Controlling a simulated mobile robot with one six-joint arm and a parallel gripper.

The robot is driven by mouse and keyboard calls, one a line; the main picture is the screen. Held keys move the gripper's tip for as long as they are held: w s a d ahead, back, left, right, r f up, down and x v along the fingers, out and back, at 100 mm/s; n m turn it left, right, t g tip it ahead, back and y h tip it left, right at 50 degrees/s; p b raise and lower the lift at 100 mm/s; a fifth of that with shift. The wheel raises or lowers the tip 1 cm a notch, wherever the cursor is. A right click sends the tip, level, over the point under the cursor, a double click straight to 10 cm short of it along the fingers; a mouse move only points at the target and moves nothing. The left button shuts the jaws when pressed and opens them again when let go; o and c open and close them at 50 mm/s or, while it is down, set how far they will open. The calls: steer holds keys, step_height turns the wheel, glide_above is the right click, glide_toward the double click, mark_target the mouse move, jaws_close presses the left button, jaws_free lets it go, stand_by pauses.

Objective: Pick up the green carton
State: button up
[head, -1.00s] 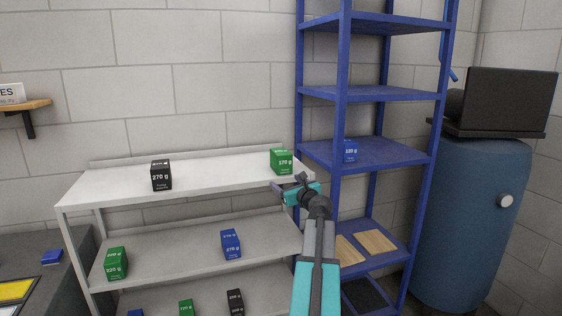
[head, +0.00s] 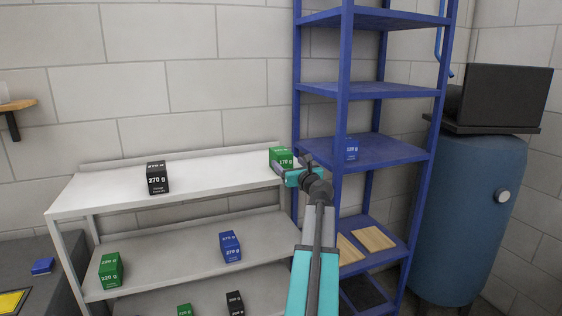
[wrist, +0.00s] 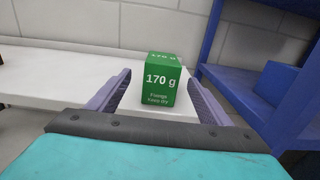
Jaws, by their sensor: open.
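A green carton (wrist: 161,82) marked 170 g stands upright near the right end of the white top shelf (wrist: 70,80). In the head view the green carton (head: 283,156) is partly hidden behind my gripper. My gripper (wrist: 160,88) is open, with one finger to the left and one to the right of the carton in the wrist view. The carton shows between and just beyond the fingertips, and I cannot tell how far between them it reaches. In the head view my gripper (head: 292,172) is at the shelf's front right edge.
A black 270 g carton (head: 157,178) stands on the same shelf to the left. Lower shelves hold green cartons (head: 110,269), a blue carton (head: 230,246) and a black one (head: 235,303). A blue rack (head: 342,110) stands close on the right, with a blue carton (head: 351,149).

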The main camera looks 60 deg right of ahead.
mark_target(281, 157)
steer(key=shift+w, duration=0.15)
steer(key=shift+p+x, duration=0.85)
steer(key=shift+x, duration=3.4)
steer(key=shift+d, duration=0.1)
steer(key=shift+p+x, duration=0.75)
steer(key=shift+x, duration=1.2)
steer(key=shift+w+d, duration=0.4)
steer(key=shift+d, duration=0.1)
steer(key=shift+c, duration=0.2)
steer(key=c, duration=1.2)
steer(key=shift+r, duration=0.1)
